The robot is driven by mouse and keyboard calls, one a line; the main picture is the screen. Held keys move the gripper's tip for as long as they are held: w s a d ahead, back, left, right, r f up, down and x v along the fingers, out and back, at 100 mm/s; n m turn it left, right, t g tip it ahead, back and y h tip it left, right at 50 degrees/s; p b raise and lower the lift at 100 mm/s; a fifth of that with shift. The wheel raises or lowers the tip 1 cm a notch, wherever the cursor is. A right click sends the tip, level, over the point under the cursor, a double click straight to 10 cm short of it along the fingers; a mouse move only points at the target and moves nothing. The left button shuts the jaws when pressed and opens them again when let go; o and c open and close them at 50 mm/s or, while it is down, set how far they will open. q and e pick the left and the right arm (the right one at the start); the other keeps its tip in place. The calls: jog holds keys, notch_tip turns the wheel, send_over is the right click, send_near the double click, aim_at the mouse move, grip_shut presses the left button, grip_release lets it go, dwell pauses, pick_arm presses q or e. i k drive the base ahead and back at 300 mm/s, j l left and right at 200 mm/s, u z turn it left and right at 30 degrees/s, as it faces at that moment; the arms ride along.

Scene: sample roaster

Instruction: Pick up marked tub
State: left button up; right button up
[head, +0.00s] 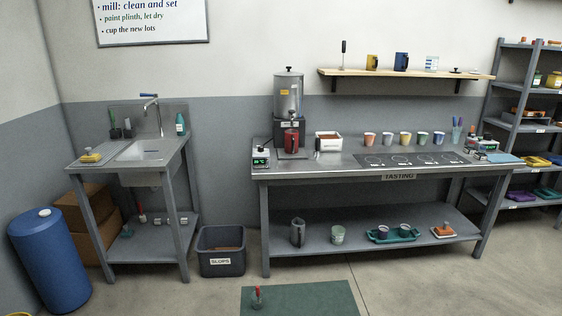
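No tub with a clearly readable tub mark shows. A white open tub (328,146) with brown contents stands on the steel tasting table (290,164), right of the urn; I cannot tell whether it is marked. A dark grey bin (222,264) labelled SLOPS stands on the floor between sink and table. Small jars or tubs, one yellow (553,80), stand on the grey rack at the far right; their marks are too small to read. Neither of my grippers is in view.
The table also holds an urn (288,95) and several cups; cups and a green tray (393,236) are on its lower shelf. A sink stand (142,150) and blue barrel (50,265) are left. A small red-topped object (258,296) is on the green mat (310,298).

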aim_at(338, 235)
jog(key=i+z, duration=0.25)
jog(key=i, duration=0.25)
jog(key=i+z, duration=0.3)
jog(key=i, duration=0.2)
jog(key=i+j+z, duration=0.1)
jog(key=i+z, duration=0.15)
jog(key=i, duration=0.25)
jog(key=i+j+z, duration=0.25)
jog(key=i, duration=0.2)
